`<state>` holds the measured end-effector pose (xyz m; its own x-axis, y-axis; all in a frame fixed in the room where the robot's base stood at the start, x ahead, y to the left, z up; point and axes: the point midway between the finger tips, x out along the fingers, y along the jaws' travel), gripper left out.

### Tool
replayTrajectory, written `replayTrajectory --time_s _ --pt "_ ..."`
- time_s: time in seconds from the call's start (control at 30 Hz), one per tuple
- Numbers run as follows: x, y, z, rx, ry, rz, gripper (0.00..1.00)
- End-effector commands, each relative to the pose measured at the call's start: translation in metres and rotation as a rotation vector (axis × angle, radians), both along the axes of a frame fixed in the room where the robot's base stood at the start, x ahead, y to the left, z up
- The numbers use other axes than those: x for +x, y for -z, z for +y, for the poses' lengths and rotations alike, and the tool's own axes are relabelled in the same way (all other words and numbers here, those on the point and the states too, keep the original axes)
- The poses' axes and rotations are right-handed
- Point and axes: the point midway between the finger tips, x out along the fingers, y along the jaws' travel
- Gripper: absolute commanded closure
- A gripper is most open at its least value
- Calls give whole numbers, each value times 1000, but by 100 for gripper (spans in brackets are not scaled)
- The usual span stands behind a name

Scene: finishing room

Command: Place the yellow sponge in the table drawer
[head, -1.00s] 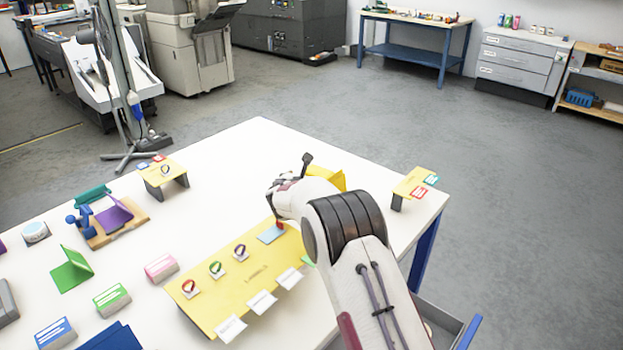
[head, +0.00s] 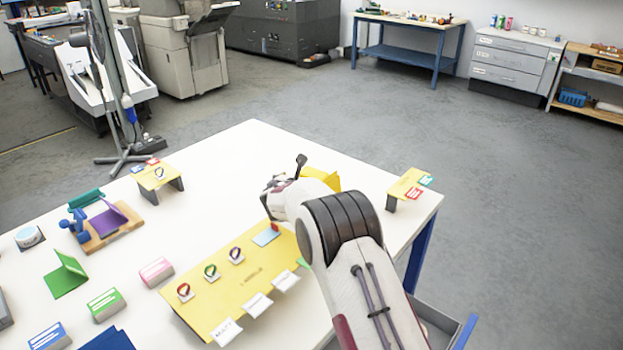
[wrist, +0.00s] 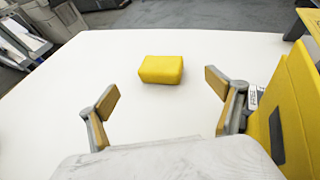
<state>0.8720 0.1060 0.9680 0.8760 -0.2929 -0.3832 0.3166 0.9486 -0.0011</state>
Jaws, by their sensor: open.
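The yellow sponge (wrist: 160,69), a rounded block, lies on the white table in the wrist view. My gripper (wrist: 160,93) is open and empty, its two fingers spread wide. The sponge lies ahead of the fingertips, roughly in line with the space between them and apart from both. In the head view, I cannot make out the sponge; my wrist and arm cover much of that part of the table. The table drawer (head: 437,312), with grey walls and a blue front, is pulled out at the lower right. My arm hides part of it.
A yellow upright panel (wrist: 294,105) stands close to the right finger. A yellow mat (head: 222,308) with wristbands and cards lies left of my arm. A small yellow stand (head: 401,184) is near the right edge. The table beyond the sponge is clear.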

Motion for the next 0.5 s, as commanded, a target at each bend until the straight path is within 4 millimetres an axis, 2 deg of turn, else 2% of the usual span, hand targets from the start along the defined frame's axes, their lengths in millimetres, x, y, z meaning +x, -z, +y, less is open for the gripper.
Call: replayTrajectory --time_s 0.5 --pt "0 -71 0 2 0 -3 8"
